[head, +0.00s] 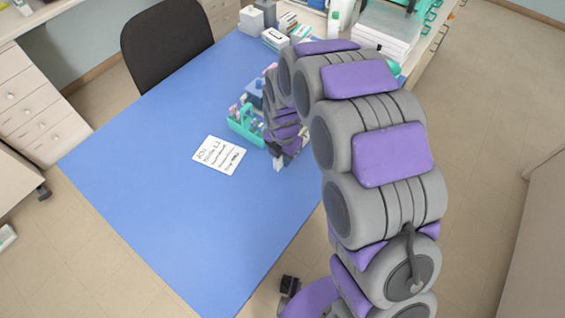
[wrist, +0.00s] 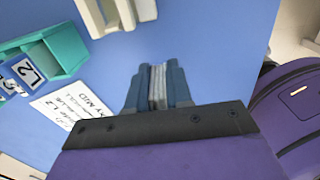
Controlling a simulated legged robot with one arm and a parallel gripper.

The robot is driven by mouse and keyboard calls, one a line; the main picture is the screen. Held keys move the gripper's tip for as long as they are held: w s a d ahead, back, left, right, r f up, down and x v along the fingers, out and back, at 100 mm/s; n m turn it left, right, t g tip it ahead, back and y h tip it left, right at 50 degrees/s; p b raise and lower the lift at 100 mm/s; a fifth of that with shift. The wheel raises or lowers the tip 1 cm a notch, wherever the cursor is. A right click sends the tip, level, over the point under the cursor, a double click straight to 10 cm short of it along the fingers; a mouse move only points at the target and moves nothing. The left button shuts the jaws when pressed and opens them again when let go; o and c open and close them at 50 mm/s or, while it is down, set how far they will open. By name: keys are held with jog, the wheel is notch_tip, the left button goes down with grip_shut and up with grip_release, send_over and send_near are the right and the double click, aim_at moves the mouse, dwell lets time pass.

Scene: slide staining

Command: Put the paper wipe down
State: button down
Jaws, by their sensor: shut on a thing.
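My gripper (wrist: 157,88) is shut on a pale, flat, layered thing, the paper wipe (wrist: 157,84), which stands between the two blue-grey fingers in the wrist view. In the head view my gripper (head: 277,160) is low over the blue table (head: 200,220), just right of the teal rack, and a small white bit shows at its tip. My own arm hides part of that area. I cannot tell whether the wipe touches the table.
A teal rack (head: 244,126) with bottles stands left of my gripper; it also shows in the wrist view (wrist: 68,45). A handwritten white card (head: 218,155) lies in front of it. Boxes (head: 275,39) stand at the back. The table's near left part is clear.

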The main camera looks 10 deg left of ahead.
aim_at(281, 163)
jog(key=f, duration=0.2)
jog(key=f+b, duration=0.1)
jog(key=shift+a+f, duration=0.3)
jog(key=shift+f, duration=0.05)
jog(key=shift+d+f, duration=0.1)
